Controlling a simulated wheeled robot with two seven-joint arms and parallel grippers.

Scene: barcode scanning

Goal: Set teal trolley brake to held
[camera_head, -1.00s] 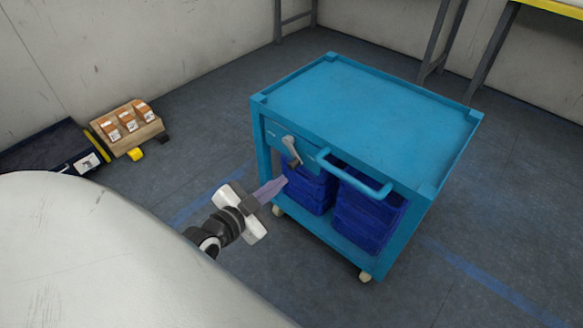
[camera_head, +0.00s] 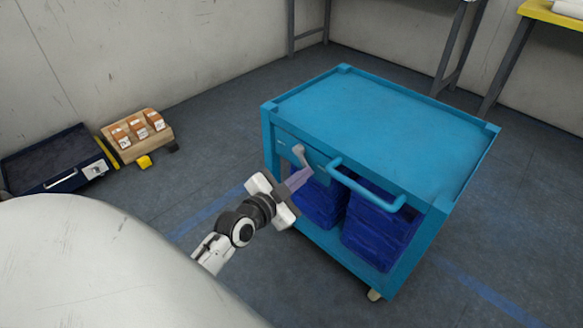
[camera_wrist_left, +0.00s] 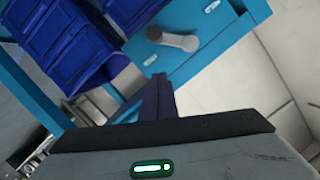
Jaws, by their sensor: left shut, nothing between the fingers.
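The teal trolley (camera_head: 400,115) stands on the floor right of centre in the head view. Its brake lever (camera_head: 299,152) is a grey arm on the left part of the front panel, beside the handle bar. In the left wrist view the lever (camera_wrist_left: 178,41) shows a pale end and a dark knob, with a small white mark on the panel to either side. My left gripper (camera_head: 306,174) is shut and empty, its fingertips just below the lever. They overlap its lower part in the head view. In the wrist view the fingertips (camera_wrist_left: 157,80) appear apart from it.
Blue bins (camera_head: 378,232) fill the trolley's lower shelf, close to my left gripper. A dark tray (camera_head: 50,160) and a wooden rack (camera_head: 137,135) with orange-brown items lie at the left. A yellow-edged bench (camera_head: 550,14) stands at the back right. Open floor surrounds the trolley.

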